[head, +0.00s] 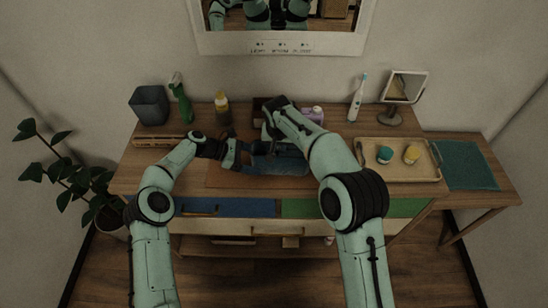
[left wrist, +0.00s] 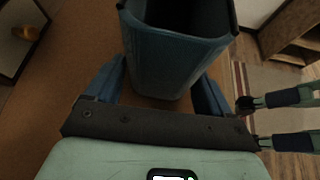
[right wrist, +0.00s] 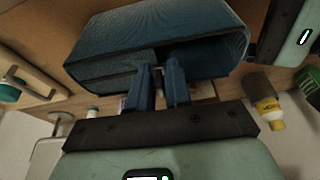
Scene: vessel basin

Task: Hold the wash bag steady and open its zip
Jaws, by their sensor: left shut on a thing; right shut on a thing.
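The blue wash bag (head: 280,163) lies on a brown mat on the counter, partly hidden by my right arm. My left gripper (head: 242,154) is shut on one end of it; in the left wrist view its fingers stand on either side of the bag (left wrist: 165,65). My right gripper (right wrist: 160,78) is shut at the zip edge, apparently on the zip pull, which is mostly hidden between the fingers. In the right wrist view the bag (right wrist: 140,42) shows a dark gap on the right of the fingers, and looks closed on the left.
A tray (head: 372,172) with two small jars stands on the right, beside a folded teal towel (head: 465,165). A green spray bottle (head: 180,100), an amber bottle (head: 222,108), a dark bin (head: 150,105), a toothbrush (head: 357,97) and a mirror (head: 404,90) stand along the back.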

